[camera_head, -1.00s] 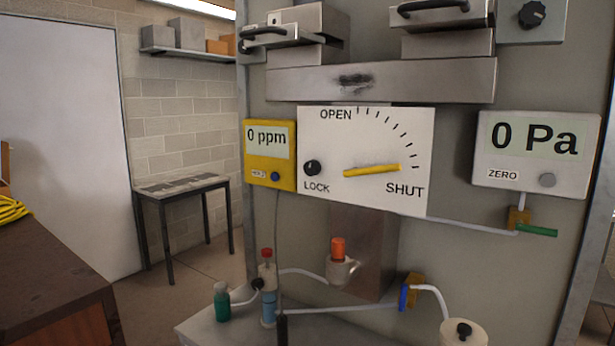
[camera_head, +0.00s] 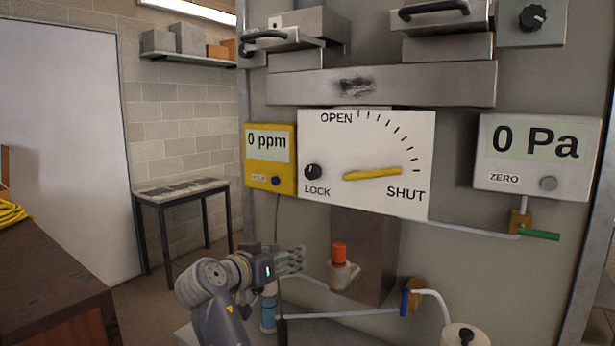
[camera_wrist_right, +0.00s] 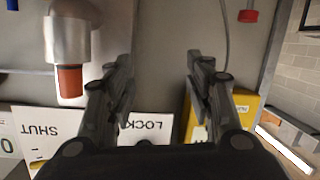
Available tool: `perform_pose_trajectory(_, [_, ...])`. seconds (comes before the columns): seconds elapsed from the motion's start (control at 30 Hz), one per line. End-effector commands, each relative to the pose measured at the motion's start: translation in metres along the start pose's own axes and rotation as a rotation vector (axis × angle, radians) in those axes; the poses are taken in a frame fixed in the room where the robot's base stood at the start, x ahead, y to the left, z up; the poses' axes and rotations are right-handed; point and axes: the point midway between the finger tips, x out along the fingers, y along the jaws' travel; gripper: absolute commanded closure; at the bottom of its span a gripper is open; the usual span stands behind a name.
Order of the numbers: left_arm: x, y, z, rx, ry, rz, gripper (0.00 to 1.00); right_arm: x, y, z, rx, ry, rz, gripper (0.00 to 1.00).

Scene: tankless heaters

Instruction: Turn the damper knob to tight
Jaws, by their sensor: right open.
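The white damper plate (camera_head: 365,195) carries a small black knob (camera_head: 313,171) above the word LOCK. A yellow lever (camera_head: 373,173) on the same plate lies nearly level, its right end towards SHUT. My right gripper (camera_head: 300,260) is below the knob and apart from it, left of the orange-capped fitting. In the right wrist view, which is upside down, the gripper's two fingers (camera_wrist_right: 160,65) are spread with nothing between them. The LOCK label (camera_wrist_right: 150,125) shows there between the finger bases; the gripper body hides most of the knob. My left gripper is not in view.
The orange-capped fitting (camera_head: 339,260) stands close right of my gripper. A yellow ppm meter (camera_head: 270,185) is left of the plate, a Pa gauge (camera_head: 535,150) right. White tubing and a blue-handled valve (camera_head: 404,302) are lower down. The space directly before the plate is clear.

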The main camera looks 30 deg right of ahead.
Motion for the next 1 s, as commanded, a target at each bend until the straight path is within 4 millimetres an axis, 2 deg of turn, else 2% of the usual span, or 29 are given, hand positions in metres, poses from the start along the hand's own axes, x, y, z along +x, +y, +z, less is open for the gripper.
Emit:
perform_pose_trajectory(0.03, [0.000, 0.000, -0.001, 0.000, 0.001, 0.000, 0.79, -0.009, 0.001, -0.038, 0.043, 0.046, 0.029, 0.51])
perform_pose_trajectory(0.1, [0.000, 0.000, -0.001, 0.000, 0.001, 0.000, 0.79, -0.021, 0.006, -0.078, 0.089, 0.101, 0.068, 0.51])
perform_pose_trajectory(0.2, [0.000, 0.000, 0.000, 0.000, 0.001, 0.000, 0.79, -0.035, 0.013, -0.121, 0.139, 0.163, 0.109, 0.51])
perform_pose_trajectory(0.3, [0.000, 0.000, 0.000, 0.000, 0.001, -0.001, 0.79, -0.046, 0.018, -0.146, 0.168, 0.202, 0.133, 0.51])
perform_pose_trajectory(0.47, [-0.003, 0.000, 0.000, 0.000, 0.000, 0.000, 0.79, -0.044, 0.024, -0.162, 0.184, 0.223, 0.149, 0.51])
perform_pose_trajectory(0.9, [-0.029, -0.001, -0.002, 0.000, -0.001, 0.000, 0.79, 0.030, 0.037, -0.178, 0.182, 0.222, 0.150, 0.51])
perform_pose_trajectory(1.0, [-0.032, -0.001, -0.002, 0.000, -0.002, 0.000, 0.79, 0.042, 0.038, -0.180, 0.181, 0.221, 0.148, 0.51])
